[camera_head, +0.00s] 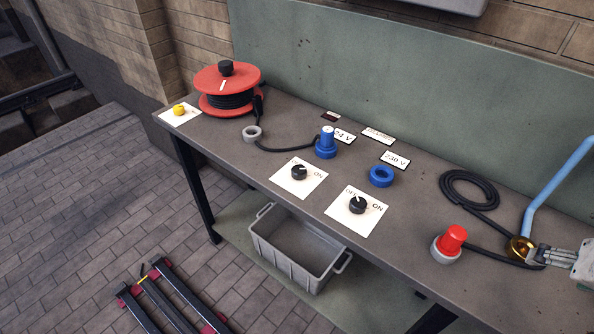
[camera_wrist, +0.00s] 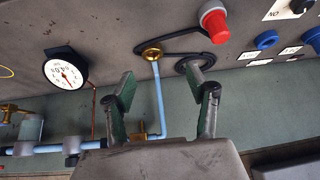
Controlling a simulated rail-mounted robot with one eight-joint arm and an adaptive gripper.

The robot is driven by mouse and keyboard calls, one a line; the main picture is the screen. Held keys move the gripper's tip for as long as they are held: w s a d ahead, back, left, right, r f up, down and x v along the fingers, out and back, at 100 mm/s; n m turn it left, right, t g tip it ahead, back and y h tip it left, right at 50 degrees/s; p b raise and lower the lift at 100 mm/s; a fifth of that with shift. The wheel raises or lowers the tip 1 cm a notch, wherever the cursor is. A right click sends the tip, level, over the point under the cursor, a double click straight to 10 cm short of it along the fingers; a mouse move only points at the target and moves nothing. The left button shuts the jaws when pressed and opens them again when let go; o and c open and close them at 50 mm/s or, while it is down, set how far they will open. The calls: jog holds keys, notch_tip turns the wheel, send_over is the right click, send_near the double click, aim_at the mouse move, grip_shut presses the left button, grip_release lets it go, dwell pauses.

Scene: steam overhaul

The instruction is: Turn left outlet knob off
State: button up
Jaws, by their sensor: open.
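The left outlet knob (camera_head: 299,172) is black and sits on a white plate on the bench, with ON printed to its right. Its pointer is too small to read surely, and no OFF label is clear on that plate. A similar right knob (camera_head: 358,205) stands beside it on a plate marked OFF and ON; its white mark points up towards OFF. My gripper (camera_head: 533,254) is at the right edge of the head view, well right of both knobs, near a brass fitting (camera_head: 520,247). In the wrist view my gripper (camera_wrist: 160,85) has its fingers spread, with nothing held between them.
A red plug (camera_head: 453,239), a coiled black cable (camera_head: 470,190) and a light blue pipe (camera_head: 558,182) lie between or near my gripper and the knobs. A blue ring (camera_head: 381,176), blue plug (camera_head: 326,145) and red reel (camera_head: 228,80) stand farther left. A gauge (camera_wrist: 66,72) shows in the wrist view.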

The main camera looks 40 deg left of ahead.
jog(key=w+a+r+g+y+p, duration=0.15)
jog(key=w+a+r, duration=0.35)
jog(key=w+a, duration=0.65)
jog(key=n+g+h+p, duration=0.2)
jog(key=g, duration=0.3)
send_over(299, 169)
notch_tip(299, 169, down, 8)
notch_tip(299, 169, down, 14)
jog(key=shift+r, duration=0.25)
jog(key=shift+c, duration=0.4)
jog(key=c, duration=1.1)
jog(key=shift+o, duration=0.2)
jog(key=shift+b, duration=0.3)
